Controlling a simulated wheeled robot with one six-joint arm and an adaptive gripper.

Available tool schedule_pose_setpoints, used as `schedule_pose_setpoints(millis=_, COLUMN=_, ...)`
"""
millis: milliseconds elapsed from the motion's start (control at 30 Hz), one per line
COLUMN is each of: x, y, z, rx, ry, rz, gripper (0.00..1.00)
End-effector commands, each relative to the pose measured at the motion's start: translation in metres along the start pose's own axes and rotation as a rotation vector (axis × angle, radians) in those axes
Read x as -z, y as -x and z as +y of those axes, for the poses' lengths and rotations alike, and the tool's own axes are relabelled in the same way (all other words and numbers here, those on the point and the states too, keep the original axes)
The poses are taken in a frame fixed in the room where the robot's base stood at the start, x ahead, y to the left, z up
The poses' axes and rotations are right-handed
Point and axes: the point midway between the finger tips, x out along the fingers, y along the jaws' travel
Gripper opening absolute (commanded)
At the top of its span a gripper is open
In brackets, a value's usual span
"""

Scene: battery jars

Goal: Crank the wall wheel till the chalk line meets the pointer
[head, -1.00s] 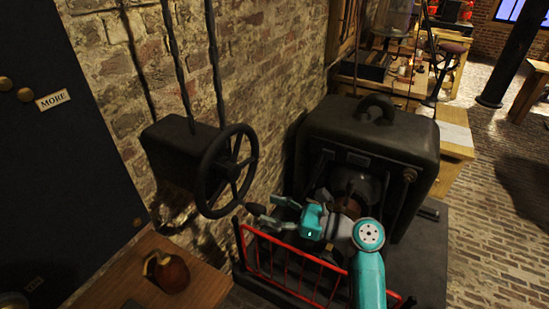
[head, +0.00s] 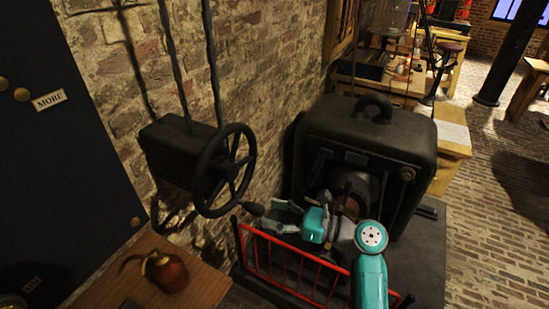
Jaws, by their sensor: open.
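The wall wheel (head: 224,170) is a black spoked hand wheel on a dark box (head: 172,150) fixed to the brick wall. A crank handle (head: 253,208) sticks out from its lower right rim toward my gripper. My gripper (head: 275,215), with teal and grey parts, is open and empty, its fingers pointing left at the handle. The handle's tip looks close to the fingers; I cannot tell whether they touch. I cannot make out the chalk line or the pointer.
A red rail (head: 290,272) runs below my gripper. A large dark machine (head: 365,150) stands behind my arm. A wooden table (head: 135,285) with a reddish-brown jug (head: 167,272) is at the lower left. A dark board with a MORE label (head: 49,99) is at the left.

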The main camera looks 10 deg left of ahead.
Motion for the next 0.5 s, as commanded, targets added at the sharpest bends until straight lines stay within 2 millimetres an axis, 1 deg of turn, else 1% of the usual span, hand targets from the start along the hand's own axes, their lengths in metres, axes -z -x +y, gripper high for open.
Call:
schedule_pose_setpoints(millis=33, x=-0.001, y=-0.011, z=0.001, rx=-0.003, ry=0.001, rz=-0.001, gripper=0.59)
schedule_pose_setpoints(millis=267, x=-0.001, y=-0.052, z=0.001, rx=-0.003, ry=0.001, rz=-0.001, gripper=0.59)
schedule_pose_setpoints(millis=300, x=-0.002, y=-0.054, z=-0.003, rx=0.000, ry=0.022, rz=0.002, gripper=0.59)
schedule_pose_setpoints(millis=500, x=-0.009, y=-0.048, z=-0.026, rx=0.008, ry=0.239, rz=0.036, gripper=0.59)
